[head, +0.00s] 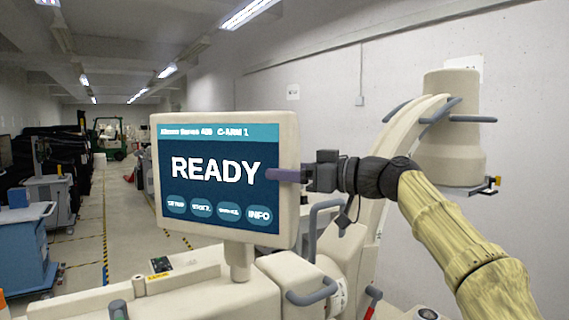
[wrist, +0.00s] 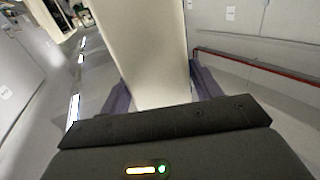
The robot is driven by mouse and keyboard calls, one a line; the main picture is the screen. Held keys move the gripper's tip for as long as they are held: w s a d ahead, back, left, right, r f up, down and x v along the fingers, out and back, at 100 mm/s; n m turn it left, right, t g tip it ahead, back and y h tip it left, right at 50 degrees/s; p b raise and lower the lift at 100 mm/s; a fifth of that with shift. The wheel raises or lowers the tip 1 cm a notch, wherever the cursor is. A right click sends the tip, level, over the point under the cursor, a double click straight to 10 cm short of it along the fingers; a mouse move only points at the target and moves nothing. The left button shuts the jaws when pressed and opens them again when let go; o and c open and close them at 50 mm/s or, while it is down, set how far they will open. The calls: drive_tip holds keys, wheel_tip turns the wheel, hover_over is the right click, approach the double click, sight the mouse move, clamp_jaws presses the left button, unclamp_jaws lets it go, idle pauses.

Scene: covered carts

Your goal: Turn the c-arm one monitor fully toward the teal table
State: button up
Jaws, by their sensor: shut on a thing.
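The C-arm 1 monitor (head: 268,125) has a cream frame and stands on a short post on a cream cart. Its lit screen reads READY and faces my head camera, turned slightly to the left. My gripper (head: 283,175) is at the monitor's right edge, with one purple finger across the front of the frame. In the wrist view the cream monitor edge (wrist: 155,50) lies between the two purple fingers of my gripper (wrist: 160,92), which is shut on it. The far finger is hidden in the head view. I cannot make out a table that is clearly teal.
A blue cabinet (head: 25,250) and a grey cart (head: 52,195) stand at the left. The C-arm's cream column (head: 452,130), with grey handles, stands at the right before a white wall. A grey handle (head: 313,294) sits below the monitor. Open floor runs down the left aisle.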

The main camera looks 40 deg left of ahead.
drive_tip(key=shift+o, duration=0.8)
drive_tip(key=shift+t, duration=0.3)
drive_tip(key=w, duration=0.1)
drive_tip(key=w+p, duration=0.1)
drive_tip(key=w+d, duration=0.1)
drive_tip(key=w, duration=0.1)
drive_tip(key=shift+r, duration=0.3)
drive_tip(key=shift+s, duration=0.1)
drive_tip(key=o, duration=1.1)
drive_tip(key=shift+a, duration=0.1)
drive_tip(key=shift+a+f, duration=0.25)
drive_tip(key=shift+a, duration=0.1)
drive_tip(key=shift+f, duration=0.1)
